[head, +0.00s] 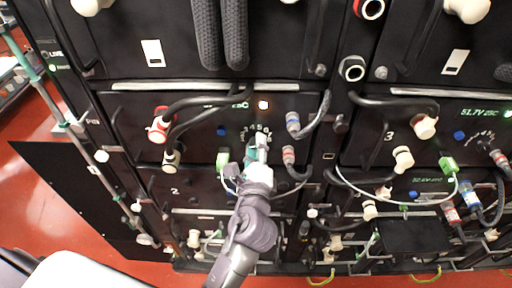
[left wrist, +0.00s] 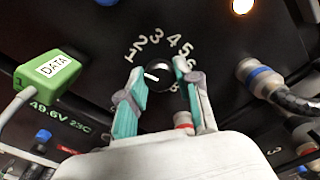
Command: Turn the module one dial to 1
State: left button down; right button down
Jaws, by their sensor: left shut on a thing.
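The module dial (left wrist: 159,76) is a small black knob with a white pointer line. White numbers run in an arc above it, with 1 at the left and 2, 3, 4, 5 to the right. The pointer line lies towards the left, a little below the 1. My left gripper (left wrist: 160,88) has its teal-and-grey fingers on both sides of the knob and is shut on it. In the head view my left gripper (head: 258,149) covers most of the dial on the upper left-middle module (head: 200,110). That module's own number is not readable. My right gripper is not in view.
A green DATA plug (left wrist: 50,80) sits left of the dial, with a white cable. A grey-and-blue cable connector (left wrist: 262,78) is close on the right. Black cables and red and white terminals (head: 158,128) crowd the module front.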

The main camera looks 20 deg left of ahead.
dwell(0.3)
pick_arm(q)
jog(key=c, duration=0.8)
grip_release()
jog(key=v, duration=1.2)
